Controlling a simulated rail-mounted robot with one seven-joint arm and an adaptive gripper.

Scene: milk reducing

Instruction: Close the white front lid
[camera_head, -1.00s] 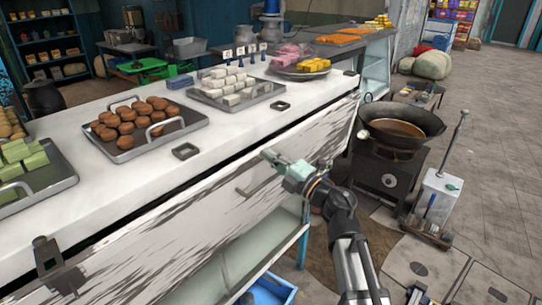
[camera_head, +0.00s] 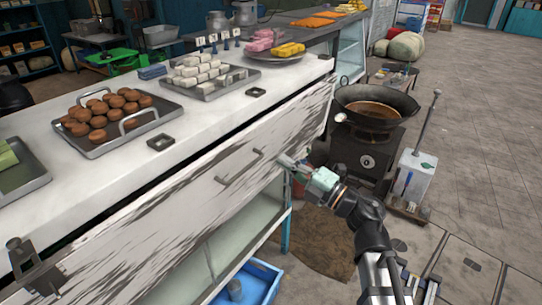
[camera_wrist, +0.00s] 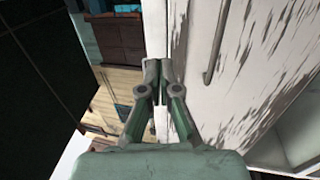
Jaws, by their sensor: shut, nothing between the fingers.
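The white front lid (camera_head: 190,195) is a long panel with dark streaks along the front of the white counter. My gripper (camera_head: 283,160) is at the right part of the lid, right of the handle. In the wrist view my gripper (camera_wrist: 159,68) has its fingertips together and empty, close beside the edge of the lid (camera_wrist: 225,75). The handle also shows there, to the right. Whether the fingertips touch the lid is unclear.
On the countertop (camera_head: 215,115) stand trays of brown balls (camera_head: 105,112) and white blocks (camera_head: 205,72). A wok (camera_head: 375,108) on a dark stove stands right of the lid. A blue crate (camera_head: 255,280) is below. Floor is free at the right.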

